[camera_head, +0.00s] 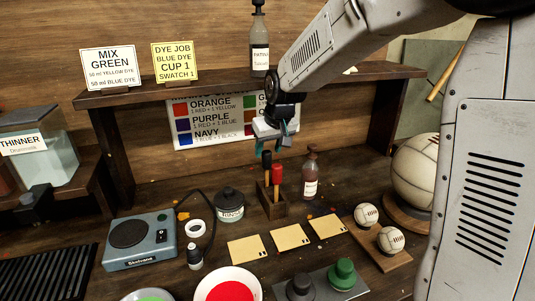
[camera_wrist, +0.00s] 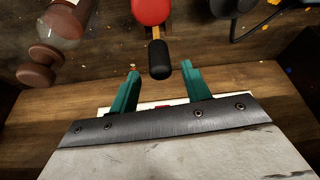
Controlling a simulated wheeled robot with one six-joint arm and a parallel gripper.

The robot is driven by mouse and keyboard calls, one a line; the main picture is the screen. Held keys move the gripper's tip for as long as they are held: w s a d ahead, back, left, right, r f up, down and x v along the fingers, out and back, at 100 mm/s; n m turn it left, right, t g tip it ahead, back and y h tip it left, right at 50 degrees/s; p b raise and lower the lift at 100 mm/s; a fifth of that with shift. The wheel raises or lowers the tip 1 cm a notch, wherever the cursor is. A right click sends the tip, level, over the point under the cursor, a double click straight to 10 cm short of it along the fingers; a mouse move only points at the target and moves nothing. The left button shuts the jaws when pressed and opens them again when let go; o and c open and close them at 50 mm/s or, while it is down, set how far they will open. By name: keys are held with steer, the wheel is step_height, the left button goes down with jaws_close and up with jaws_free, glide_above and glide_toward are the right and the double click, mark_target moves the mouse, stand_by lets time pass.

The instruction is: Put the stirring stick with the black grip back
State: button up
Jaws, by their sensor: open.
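A stirring stick with a black grip (camera_head: 267,160) stands upright at the wooden holder (camera_head: 272,207), beside a stick with a red grip (camera_head: 277,173). In the wrist view the black grip (camera_wrist: 159,62) lies just ahead of the fingertips, roughly centred between them, and the red grip (camera_wrist: 150,12) is beyond it. My gripper (camera_head: 283,138) is open and empty, a little above the black grip in the head view. Its teal fingers (camera_wrist: 161,80) show apart, one on each side. The lower ends of the sticks are hidden in the holder.
Yellow swatches (camera_head: 290,238) lie in front. A shelf (camera_head: 215,84) crosses behind and above. White balls (camera_head: 390,239) sit at the right.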

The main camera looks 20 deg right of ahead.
steer(key=v, duration=0.9)
steer(key=s+d+f+g, duration=0.1)
steer(key=s, duration=1.5)
steer(key=s+d+f+m+g, duration=0.1)
steer(key=s+f+g, duration=0.1)
steer(key=s, duration=1.5)
steer(key=shift+s+d+f+h, duration=0.25)
steer(key=shift+s+f+h, duration=0.05)
